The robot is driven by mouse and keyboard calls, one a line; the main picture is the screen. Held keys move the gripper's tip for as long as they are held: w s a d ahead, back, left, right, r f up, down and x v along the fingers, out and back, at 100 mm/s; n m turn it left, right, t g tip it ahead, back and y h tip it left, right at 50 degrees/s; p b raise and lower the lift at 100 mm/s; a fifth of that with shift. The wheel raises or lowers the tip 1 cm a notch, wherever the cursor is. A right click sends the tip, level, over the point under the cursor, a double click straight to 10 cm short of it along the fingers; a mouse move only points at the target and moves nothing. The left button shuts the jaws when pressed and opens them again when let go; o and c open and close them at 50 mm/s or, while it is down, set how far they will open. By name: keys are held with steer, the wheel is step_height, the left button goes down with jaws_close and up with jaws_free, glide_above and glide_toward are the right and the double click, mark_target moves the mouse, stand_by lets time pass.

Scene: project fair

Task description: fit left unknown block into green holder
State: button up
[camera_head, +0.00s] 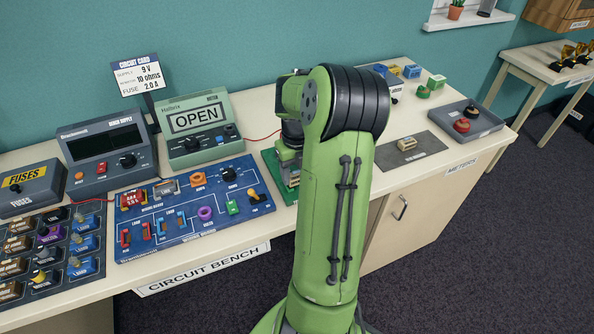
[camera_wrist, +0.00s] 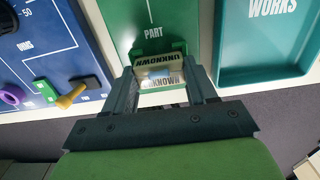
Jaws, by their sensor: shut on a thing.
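In the wrist view my gripper (camera_wrist: 162,74) is shut on a pale block (camera_wrist: 160,72) with "UNKNOWN" lettering, one finger on each side of it. Parts of the green holder (camera_wrist: 148,50) show right at the block, on the green board marked "PART" (camera_wrist: 152,15). The block is at the holder, but I cannot tell whether it is fully seated. In the head view my arm hides the gripper, the held block and most of the green board (camera_head: 271,160). Another beige block (camera_head: 407,143) lies on a grey mat (camera_head: 425,152) to the right.
A blue circuit board (camera_head: 180,240) lies left of the green board. The meter showing "OPEN" (camera_head: 197,117) stands behind. A teal "WORKS" tray (camera_wrist: 222,76) is to the right in the wrist view.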

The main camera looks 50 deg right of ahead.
steer(key=shift+f, duration=0.25)
steer(key=o, duration=1.4)
steer(key=shift+r, duration=0.1)
steer(key=shift+r+p, duration=2.95)
steer(key=shift+r, duration=1.1)
steer(key=shift+f, duration=0.1)
